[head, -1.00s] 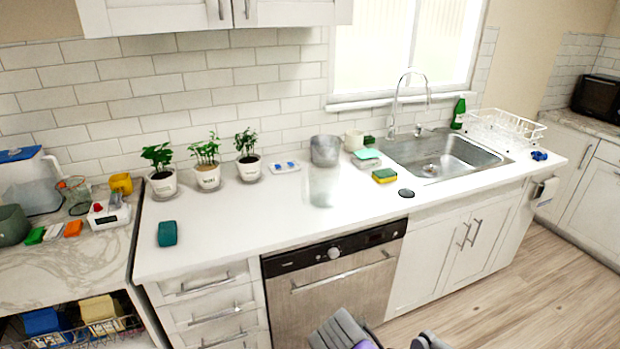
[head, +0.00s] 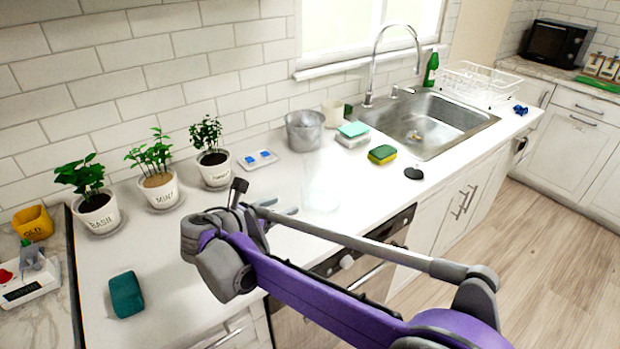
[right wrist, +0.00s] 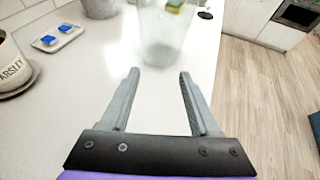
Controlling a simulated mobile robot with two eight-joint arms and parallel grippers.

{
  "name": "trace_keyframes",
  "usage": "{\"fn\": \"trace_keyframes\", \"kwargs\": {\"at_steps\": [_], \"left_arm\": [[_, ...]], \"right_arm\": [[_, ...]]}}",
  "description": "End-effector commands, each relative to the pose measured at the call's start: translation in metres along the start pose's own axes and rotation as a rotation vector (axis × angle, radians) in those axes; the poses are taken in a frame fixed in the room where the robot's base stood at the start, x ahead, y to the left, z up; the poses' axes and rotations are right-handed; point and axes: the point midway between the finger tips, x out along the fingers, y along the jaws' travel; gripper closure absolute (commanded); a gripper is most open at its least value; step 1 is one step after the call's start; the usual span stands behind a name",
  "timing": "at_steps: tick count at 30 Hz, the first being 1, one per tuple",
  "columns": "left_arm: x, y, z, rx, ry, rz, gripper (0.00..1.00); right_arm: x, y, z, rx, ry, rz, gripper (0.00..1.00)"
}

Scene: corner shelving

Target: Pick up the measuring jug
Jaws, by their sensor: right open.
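The measuring jug (head: 322,190) is a clear, almost invisible vessel standing on the white counter, near its front edge. In the right wrist view the jug (right wrist: 163,42) stands upright just beyond the fingertips, its upper part cut off by the frame. My right gripper (head: 284,208) is over the counter, to the left of the jug, with its fingers pointing at it. In the right wrist view the right gripper (right wrist: 159,75) is open and empty, roughly lined up with the jug. My left gripper is not in view.
A grey metal pot (head: 304,131) and a small tray with blue pieces (head: 257,160) stand behind the jug. A sponge (head: 382,154) and a black disc (head: 413,173) lie to its right, before the sink (head: 435,125). Potted plants (head: 157,187) line the wall at left.

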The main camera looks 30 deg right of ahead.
Motion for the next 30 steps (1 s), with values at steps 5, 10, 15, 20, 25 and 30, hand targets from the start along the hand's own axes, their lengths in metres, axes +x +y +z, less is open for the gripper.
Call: {"fn": "trace_keyframes", "kwargs": {"at_steps": [5, 10, 15, 20, 25, 30], "left_arm": [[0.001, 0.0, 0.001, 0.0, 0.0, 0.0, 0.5], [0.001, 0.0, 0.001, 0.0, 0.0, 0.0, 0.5], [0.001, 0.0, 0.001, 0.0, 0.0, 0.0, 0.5], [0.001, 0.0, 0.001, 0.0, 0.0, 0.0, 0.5], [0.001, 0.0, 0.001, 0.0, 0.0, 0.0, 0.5], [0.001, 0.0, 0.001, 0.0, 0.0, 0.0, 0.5]], "right_arm": [[0.029, -0.001, 0.0, -0.001, -0.002, -0.005, 0.38], [0.049, 0.0, 0.0, 0.0, -0.001, -0.002, 0.38], [0.058, 0.0, -0.001, 0.001, 0.0, -0.002, 0.38], [0.078, 0.001, -0.005, 0.001, -0.001, -0.004, 0.38], [0.102, 0.002, -0.006, 0.001, -0.001, -0.003, 0.38], [0.105, 0.002, -0.006, 0.001, 0.0, -0.001, 0.38]]}}
